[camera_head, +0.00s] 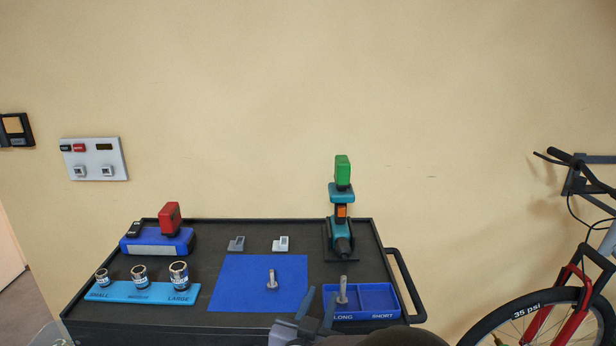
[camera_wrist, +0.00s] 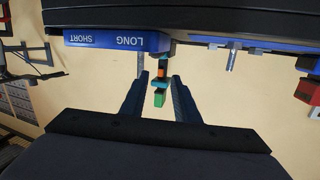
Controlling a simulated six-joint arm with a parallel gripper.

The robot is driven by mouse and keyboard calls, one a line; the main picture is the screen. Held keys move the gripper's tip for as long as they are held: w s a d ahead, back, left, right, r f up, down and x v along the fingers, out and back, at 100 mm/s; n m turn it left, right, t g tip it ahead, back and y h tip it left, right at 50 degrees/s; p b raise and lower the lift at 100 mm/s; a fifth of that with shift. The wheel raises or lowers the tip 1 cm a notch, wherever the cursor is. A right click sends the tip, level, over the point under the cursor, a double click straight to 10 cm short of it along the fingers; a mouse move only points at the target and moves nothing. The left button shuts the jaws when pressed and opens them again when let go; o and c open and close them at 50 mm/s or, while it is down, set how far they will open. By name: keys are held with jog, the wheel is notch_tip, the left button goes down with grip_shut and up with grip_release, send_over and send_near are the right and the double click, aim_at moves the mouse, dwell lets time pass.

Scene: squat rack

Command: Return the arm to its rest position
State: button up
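My gripper (camera_head: 319,297) is at the front edge of the black cart (camera_head: 190,246), in front of the blue mat and the blue tray. In the wrist view, which is upside down, my gripper (camera_wrist: 159,80) has its two dark fingers apart. Only the distant drill and the wall show between them, so it holds nothing. The rest of my arm shows only as a dark shape at the bottom of the head view.
A blue tray (camera_head: 379,301) marked LONG and SHORT has a bolt (camera_head: 343,289) standing at LONG. Another bolt (camera_head: 271,279) stands on the blue mat (camera_head: 236,290). A teal drill (camera_head: 338,213), sockets (camera_head: 139,275) and a red-topped charger (camera_head: 169,218) are also on the cart. A bicycle (camera_head: 575,290) is right.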

jog(key=a+y, duration=0.1)
jog(key=w+a+n+g+y+p, duration=0.1)
jog(key=a+y, duration=0.1)
jog(key=w+a+g+y, duration=0.1)
jog(key=a, duration=0.1)
jog(key=shift+a+f+n+y, duration=0.2)
jog(key=shift+f+n+y, duration=0.2)
jog(key=g, duration=0.1)
jog(key=a+g+y+p, duration=0.1)
jog(key=s+a+n+y, duration=0.1)
jog(key=shift+s+a+f+g, duration=0.1)
jog(key=shift+f+g, duration=0.2)
jog(key=shift+g, duration=0.1)
jog(key=s+d+f+g+h+p, duration=0.1)
jog(key=s+d+f+g+p, duration=0.1)
jog(key=s+d+g, duration=0.3)
jog(key=s+d+f+n+g+h+p, duration=0.1)
jog(key=s+d+f+g, duration=0.3)
jog(key=s+d, duration=1)
jog(key=s+g+p, duration=0.1)
jog(key=s+g, duration=0.1)
jog(key=s, duration=0.5)
jog(key=shift+f, duration=0.3)
